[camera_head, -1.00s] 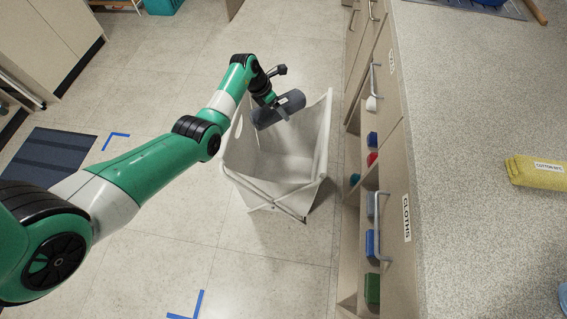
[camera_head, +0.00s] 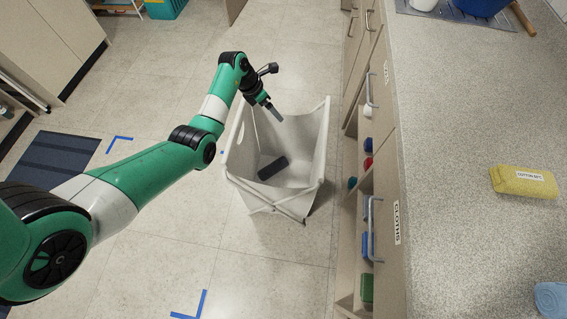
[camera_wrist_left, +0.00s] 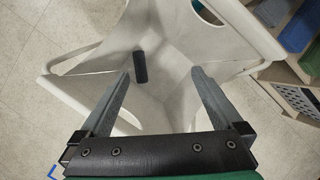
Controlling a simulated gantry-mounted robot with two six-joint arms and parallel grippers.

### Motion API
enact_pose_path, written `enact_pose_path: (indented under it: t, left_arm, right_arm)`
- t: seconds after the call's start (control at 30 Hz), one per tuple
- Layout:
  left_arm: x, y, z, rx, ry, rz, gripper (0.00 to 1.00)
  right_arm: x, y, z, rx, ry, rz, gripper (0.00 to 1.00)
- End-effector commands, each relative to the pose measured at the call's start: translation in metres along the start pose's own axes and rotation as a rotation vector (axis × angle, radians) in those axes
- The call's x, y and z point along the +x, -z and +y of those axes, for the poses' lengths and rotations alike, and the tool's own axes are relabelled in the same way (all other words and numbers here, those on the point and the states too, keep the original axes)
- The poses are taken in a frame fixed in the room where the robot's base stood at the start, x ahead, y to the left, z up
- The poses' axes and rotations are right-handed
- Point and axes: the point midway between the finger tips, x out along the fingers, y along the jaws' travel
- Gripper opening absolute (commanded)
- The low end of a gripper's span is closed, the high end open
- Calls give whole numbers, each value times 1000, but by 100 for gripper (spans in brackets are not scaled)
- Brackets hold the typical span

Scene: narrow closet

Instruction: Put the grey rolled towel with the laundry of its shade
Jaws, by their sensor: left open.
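The grey rolled towel (camera_head: 272,168) lies inside the white laundry hamper (camera_head: 300,187), low down against its inner wall. It also shows in the left wrist view (camera_wrist_left: 140,67) as a dark roll inside the hamper (camera_wrist_left: 178,100). No other laundry is visible in the hamper. My left gripper (camera_head: 275,113) is above the hamper's opening, apart from the towel. In the left wrist view my left gripper (camera_wrist_left: 158,74) has its two fingers spread wide with nothing between them. My right gripper is not in view.
Open shelves (camera_head: 362,215) below hold several coloured rolls. A dark mat (camera_head: 42,165) lies at left. Blue tape marks the open floor.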

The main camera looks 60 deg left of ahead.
Motion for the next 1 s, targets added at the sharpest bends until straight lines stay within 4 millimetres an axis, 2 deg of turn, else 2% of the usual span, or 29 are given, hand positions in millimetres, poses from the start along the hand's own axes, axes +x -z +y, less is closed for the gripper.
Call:
enact_pose_path:
  t: [0.03,0.1,0.27,1.0]
  left_arm:
    - [-19,-3,0,0,-1,-2,100]
    - [-32,-2,0,-1,-1,-1,100]
    - [-49,-1,0,0,0,-1,100]
    - [-50,0,0,1,1,-1,100]
  right_arm:
    - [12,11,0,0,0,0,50]
    - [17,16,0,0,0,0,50]
    - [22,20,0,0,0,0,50]
    - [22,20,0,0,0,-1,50]
